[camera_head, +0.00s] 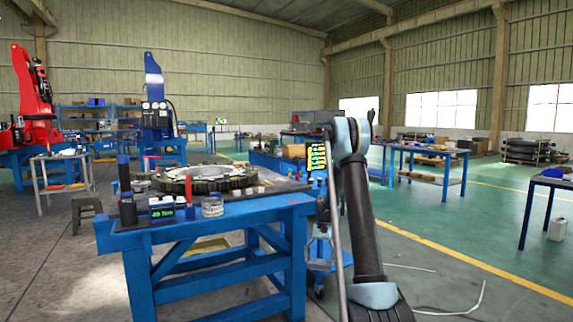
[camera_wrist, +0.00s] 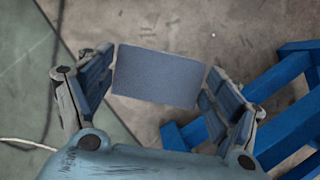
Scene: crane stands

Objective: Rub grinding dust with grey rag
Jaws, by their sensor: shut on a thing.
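A flat grey-blue rectangular cloth, the grey rag (camera_wrist: 156,78), spans between the fingers of my gripper (camera_wrist: 160,64) in the wrist view. My gripper is shut on it, one finger at each side edge. Below the rag are the floor and blue table legs, so it is held in the air beside a table frame. In the head view my arm stands in front of the right end of the blue workbench (camera_head: 170,238); the rag is not clearly visible there. I cannot make out grinding dust on the bench top.
A large dark gear ring (camera_head: 205,180) lies on the workbench. A black cylinder (camera_head: 127,208), a small display box (camera_head: 162,208) and a jar (camera_head: 212,206) stand along its front edge. A stool (camera_head: 86,208) is at left. Green floor to the right is mostly clear.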

